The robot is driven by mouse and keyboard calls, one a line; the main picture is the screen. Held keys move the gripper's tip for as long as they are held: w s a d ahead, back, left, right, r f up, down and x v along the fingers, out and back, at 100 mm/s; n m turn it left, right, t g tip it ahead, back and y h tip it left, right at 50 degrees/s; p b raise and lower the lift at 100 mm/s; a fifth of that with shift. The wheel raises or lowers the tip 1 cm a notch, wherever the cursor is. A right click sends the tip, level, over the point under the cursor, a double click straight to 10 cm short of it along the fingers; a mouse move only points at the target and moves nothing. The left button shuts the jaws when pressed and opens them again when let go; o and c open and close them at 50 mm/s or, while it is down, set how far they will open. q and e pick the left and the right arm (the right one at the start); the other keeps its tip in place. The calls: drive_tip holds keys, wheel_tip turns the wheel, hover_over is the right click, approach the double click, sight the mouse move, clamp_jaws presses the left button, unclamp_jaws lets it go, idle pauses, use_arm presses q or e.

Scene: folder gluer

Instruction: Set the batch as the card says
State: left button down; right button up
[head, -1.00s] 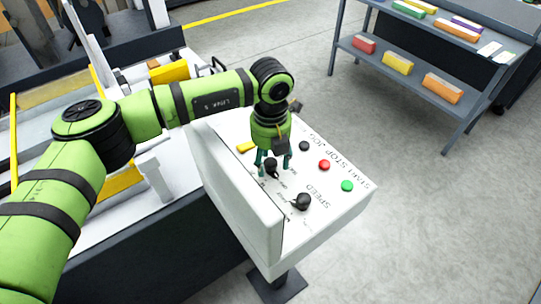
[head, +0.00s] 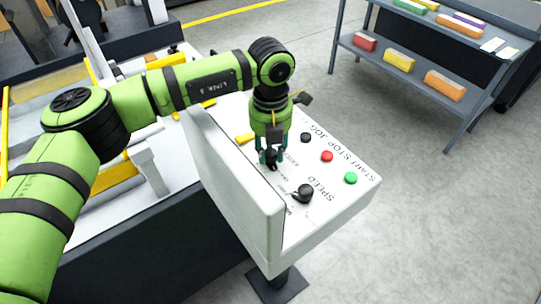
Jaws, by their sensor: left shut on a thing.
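A white control panel (head: 335,205) on a post stands in the middle of the head view. It bears a green START button (head: 351,178), a red STOP button (head: 327,156), a black JOG button (head: 306,137) and a black SPEED knob (head: 305,192). A second black knob (head: 271,158) sits further left, with small lettering that I cannot read. My left gripper (head: 272,156) points down over this knob and is shut on it, partly hiding it. My right gripper is not in view. No card is readable here.
A grey shelf rack (head: 420,75) at the upper right holds several coloured boxes and white cards (head: 493,45). The machine bed (head: 150,170) with yellow parts lies left of the panel. The floor right of the panel is clear.

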use_arm(q)
drive_tip(key=m+b, duration=0.4)
drive_tip(key=shift+f+m+b, duration=0.3)
drive_tip(key=shift+r+m+b, duration=0.1)
drive_tip(key=shift+m+b, duration=0.65)
drive_tip(key=shift+m, duration=0.45)
drive_tip(key=shift+m+b, duration=0.45)
drive_tip(key=shift+m, duration=0.45)
drive_tip(key=shift+r, duration=0.1)
drive_tip(key=c, duration=0.9)
unclamp_jaws()
drive_tip(key=shift+r, duration=0.1)
